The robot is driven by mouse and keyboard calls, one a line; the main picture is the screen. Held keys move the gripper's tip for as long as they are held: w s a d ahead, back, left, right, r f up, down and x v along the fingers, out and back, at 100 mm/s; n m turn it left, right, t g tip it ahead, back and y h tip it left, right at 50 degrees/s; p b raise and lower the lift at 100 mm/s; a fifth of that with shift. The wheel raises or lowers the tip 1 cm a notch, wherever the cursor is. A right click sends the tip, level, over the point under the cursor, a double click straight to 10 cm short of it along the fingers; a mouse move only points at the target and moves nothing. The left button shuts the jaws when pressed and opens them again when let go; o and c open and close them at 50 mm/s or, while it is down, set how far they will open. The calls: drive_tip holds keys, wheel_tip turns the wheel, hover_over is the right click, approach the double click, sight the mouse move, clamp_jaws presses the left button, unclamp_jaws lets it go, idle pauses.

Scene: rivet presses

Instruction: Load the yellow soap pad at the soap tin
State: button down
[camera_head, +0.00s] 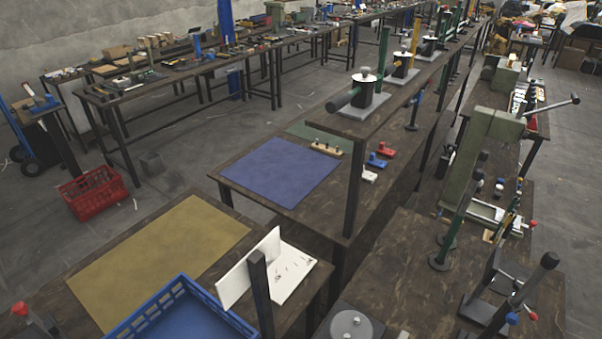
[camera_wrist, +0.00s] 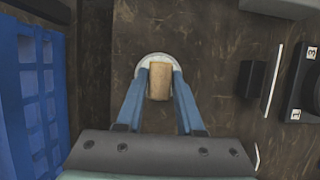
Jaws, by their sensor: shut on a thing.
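In the wrist view, my gripper (camera_wrist: 161,76) has its two blue fingers closed on the sides of a yellowish-tan block, which looks like the yellow soap pad (camera_wrist: 160,83). Just beyond and partly under the pad is a pale round thing (camera_wrist: 152,58), which may be the soap tin. The pad and fingers hide most of it. I cannot tell whether the pad touches it or is held above it. My gripper and the pad do not show in the head view.
In the wrist view, a blue crate (camera_wrist: 33,95) stands on the left and dark blocks (camera_wrist: 302,85) marked with numbers on the right, with brown tabletop (camera_wrist: 215,55) between. The head view shows a blue crate (camera_head: 160,303), a white angled board (camera_head: 243,279) and a yellow mat (camera_head: 160,250).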

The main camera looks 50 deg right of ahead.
drive_tip(key=shift+r+p, duration=2.6)
drive_tip(key=shift+r, duration=0.1)
